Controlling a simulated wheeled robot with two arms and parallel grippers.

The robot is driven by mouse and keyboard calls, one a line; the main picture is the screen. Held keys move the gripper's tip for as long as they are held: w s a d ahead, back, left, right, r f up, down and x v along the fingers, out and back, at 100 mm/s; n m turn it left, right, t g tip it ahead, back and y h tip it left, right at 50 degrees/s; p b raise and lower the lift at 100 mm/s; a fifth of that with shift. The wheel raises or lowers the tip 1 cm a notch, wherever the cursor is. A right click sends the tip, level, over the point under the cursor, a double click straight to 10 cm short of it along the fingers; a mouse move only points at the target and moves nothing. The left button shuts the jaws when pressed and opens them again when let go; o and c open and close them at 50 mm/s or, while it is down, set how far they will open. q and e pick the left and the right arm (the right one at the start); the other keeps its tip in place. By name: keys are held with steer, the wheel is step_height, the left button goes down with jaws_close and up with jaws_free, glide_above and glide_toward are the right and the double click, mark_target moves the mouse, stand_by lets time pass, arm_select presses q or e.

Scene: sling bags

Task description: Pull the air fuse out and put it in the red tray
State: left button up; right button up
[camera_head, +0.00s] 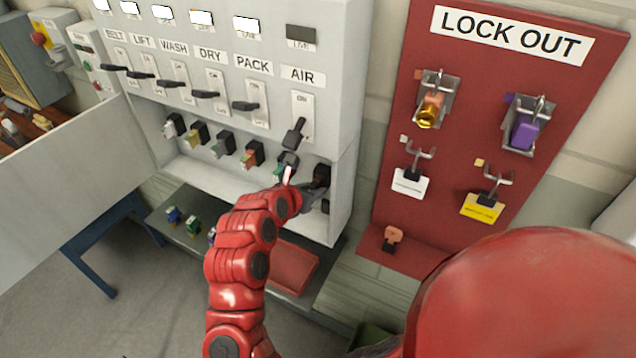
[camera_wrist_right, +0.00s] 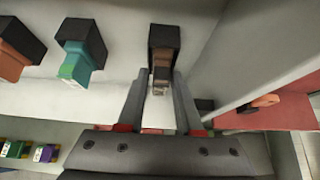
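The air fuse (camera_wrist_right: 160,88) shows in the right wrist view as a small brownish piece with a pale end, set in a black holder (camera_wrist_right: 163,40). My right gripper (camera_wrist_right: 160,76) has its two fingers spread on either side of the fuse, with small gaps, so it looks open. In the head view the right gripper (camera_head: 312,192) is at the right end of the fuse row, by the black holder (camera_head: 321,174) under the AIR switch; the fuse itself is hidden there. The red tray (camera_head: 292,268) lies on the low shelf below, partly behind my arm. My left gripper is not in view.
Several other fuses, including a teal one (camera_wrist_right: 82,50), sit in holders to the left. Loose fuses (camera_head: 173,214) lie on the grey shelf (camera_head: 160,226). The open cabinet door (camera_head: 70,185) is at left. The red LOCK OUT board (camera_head: 385,215) stands at right.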

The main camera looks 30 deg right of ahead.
jaws_close()
steer(key=s+a+b, duration=0.2)
steer(key=s+a, duration=0.1)
steer(key=a, duration=0.2)
stand_by(1.1)
steer(key=shift+a, duration=0.15)
steer(key=shift+s+a+b, duration=0.55)
steer(key=shift+a, duration=0.3)
steer(key=shift+s+a+b, duration=0.5)
steer(key=shift+a, duration=0.3)
